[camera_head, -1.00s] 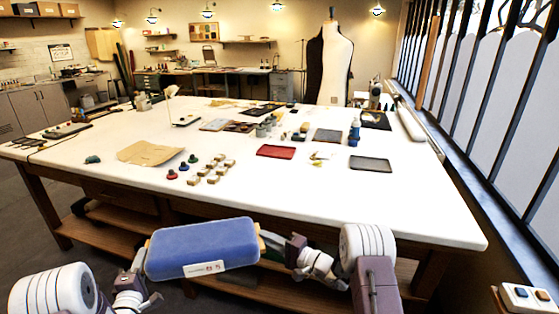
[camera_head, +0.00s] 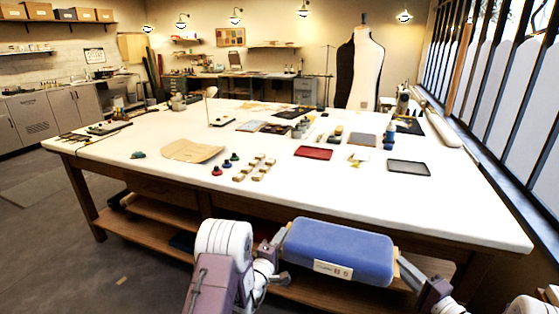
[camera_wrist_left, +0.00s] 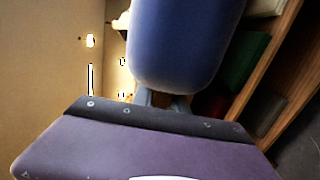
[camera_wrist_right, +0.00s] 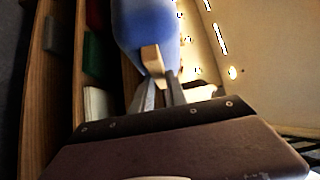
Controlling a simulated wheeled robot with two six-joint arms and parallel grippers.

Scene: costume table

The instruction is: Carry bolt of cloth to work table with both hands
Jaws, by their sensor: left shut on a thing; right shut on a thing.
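The bolt of cloth (camera_head: 338,252) is blue with a white label and light wooden ends. It is held level between my two grippers, in front of the near edge of the work table (camera_head: 440,212), lower than its white top. My left gripper (camera_head: 281,240) is shut on its left end; the blue cloth also shows in the left wrist view (camera_wrist_left: 185,45). My right gripper (camera_head: 402,268) is shut on its right end. In the right wrist view the wooden end (camera_wrist_right: 152,60) sits at the fingers (camera_wrist_right: 160,85). The left wooden end is mostly hidden.
The table's near right part is bare. Further in lie a red tray (camera_head: 313,153), a dark tray (camera_head: 409,167), small blocks (camera_head: 255,167), and brown paper (camera_head: 193,151). A wooden shelf (camera_head: 150,226) runs under the table. A window wall stands right.

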